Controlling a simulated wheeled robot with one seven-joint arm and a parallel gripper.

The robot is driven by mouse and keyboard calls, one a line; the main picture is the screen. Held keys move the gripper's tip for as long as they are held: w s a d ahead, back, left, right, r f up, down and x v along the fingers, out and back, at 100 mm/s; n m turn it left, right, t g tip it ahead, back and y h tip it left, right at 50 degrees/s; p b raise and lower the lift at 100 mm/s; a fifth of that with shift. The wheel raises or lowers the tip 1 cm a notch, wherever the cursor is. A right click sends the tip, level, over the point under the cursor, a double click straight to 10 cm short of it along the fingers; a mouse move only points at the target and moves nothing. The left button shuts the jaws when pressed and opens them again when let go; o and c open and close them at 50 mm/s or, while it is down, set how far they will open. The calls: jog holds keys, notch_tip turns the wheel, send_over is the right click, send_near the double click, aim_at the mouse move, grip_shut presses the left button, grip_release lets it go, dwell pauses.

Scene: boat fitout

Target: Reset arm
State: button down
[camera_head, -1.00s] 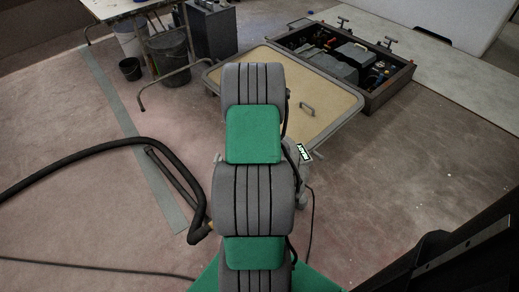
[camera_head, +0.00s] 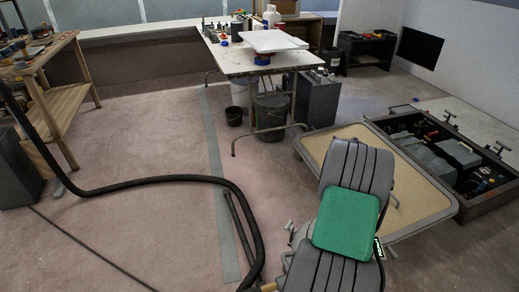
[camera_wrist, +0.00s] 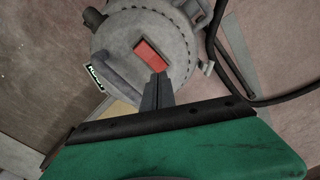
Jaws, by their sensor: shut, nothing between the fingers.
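My arm (camera_head: 345,225), grey with a green section, rises from the bottom right of the head view.
A black hose (camera_head: 165,181) curves over the floor at left. A cluttered table (camera_head: 245,60) stands at the back, with buckets (camera_head: 272,110) below. A wooden workbench (camera_head: 65,100) stands left.

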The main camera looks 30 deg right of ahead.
jog(key=w+a+r+n+t+p, duration=0.1)
jog(key=w+a+r+n+p, duration=0.3)
jog(key=a+r, duration=0.8)
jog(key=w+a+r+n+t+p, duration=0.1)
jog(key=w+a+r+p, duration=0.35)
jog(key=a+r, duration=0.75)
jog(key=s+a+r+n+p, duration=0.1)
jog(key=s+a+r+p, duration=0.3)
jog(key=a, duration=0.4)
jog(key=s+a+r+n+t+p, duration=0.1)
jog(key=s+a+r+p, duration=0.3)
jog(key=a, duration=0.5)
notch_tip(320, 180, up, 2)
jog(key=shift+s+r+n, duration=0.2)
jog(key=shift+s+n, duration=0.6)
jog(key=shift+s, duration=0.45)
